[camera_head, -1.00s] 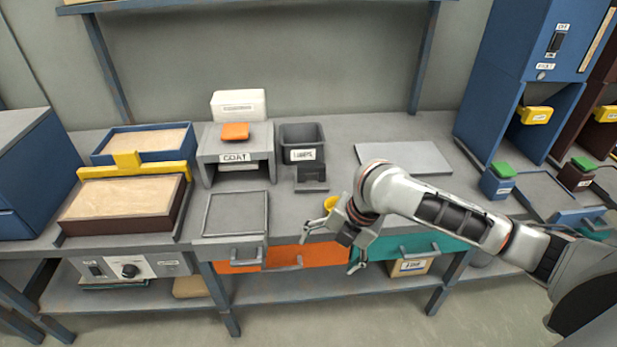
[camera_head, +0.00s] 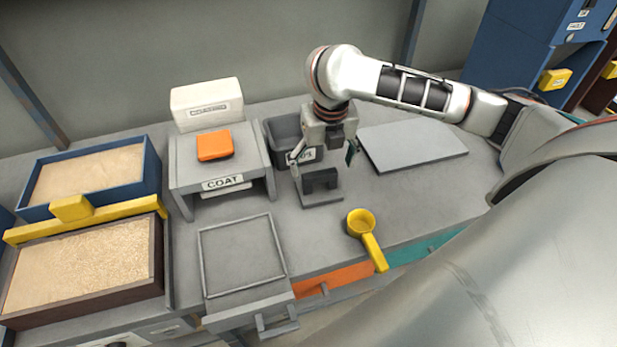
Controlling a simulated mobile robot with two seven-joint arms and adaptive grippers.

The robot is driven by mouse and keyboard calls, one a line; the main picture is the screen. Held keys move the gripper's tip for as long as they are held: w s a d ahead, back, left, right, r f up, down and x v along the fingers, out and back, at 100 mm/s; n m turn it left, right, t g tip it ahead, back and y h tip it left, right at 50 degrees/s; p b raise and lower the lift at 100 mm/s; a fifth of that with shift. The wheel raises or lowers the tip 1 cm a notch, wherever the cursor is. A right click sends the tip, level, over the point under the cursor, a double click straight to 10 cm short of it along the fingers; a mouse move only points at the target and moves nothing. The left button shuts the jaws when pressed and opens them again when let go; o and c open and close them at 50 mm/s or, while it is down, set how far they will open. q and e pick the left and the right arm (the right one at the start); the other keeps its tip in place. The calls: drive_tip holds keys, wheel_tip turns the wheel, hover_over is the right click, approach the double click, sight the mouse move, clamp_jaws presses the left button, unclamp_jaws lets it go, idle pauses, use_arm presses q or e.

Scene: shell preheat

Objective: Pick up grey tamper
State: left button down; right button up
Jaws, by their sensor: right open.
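The grey tamper (camera_head: 320,181) stands on the bench in the middle of the view. It appears as a grey block with a dark, notched upper part. My right gripper (camera_head: 322,158) points down just above and behind it in the picture. Its fingers are spread to either side, with nothing between them. I cannot tell whether the fingers touch the tamper. My left gripper is not in view.
A grey bin (camera_head: 282,140) stands close behind the gripper. A yellow scoop (camera_head: 362,225) lies at the front edge. Left are the COAT stand (camera_head: 185,177) with an orange block (camera_head: 214,145) and a framed grey tray (camera_head: 240,255). A flat grey plate (camera_head: 415,145) lies right.

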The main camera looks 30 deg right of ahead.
sight(320, 174)
wheel_tip(320, 174, down, 3)
drive_tip(key=shift+b, duration=0.6)
drive_tip(key=f, duration=0.1)
drive_tip(key=w+f+b, duration=0.1)
drive_tip(key=f, duration=0.1)
drive_tip(key=f+b, duration=0.1)
drive_tip(key=shift+w+d+f, duration=0.15)
drive_tip(key=shift+w+d, duration=0.05)
drive_tip(key=shift+w, duration=0.15)
drive_tip(key=shift+w+f, duration=0.1)
drive_tip(key=c, duration=1.5)
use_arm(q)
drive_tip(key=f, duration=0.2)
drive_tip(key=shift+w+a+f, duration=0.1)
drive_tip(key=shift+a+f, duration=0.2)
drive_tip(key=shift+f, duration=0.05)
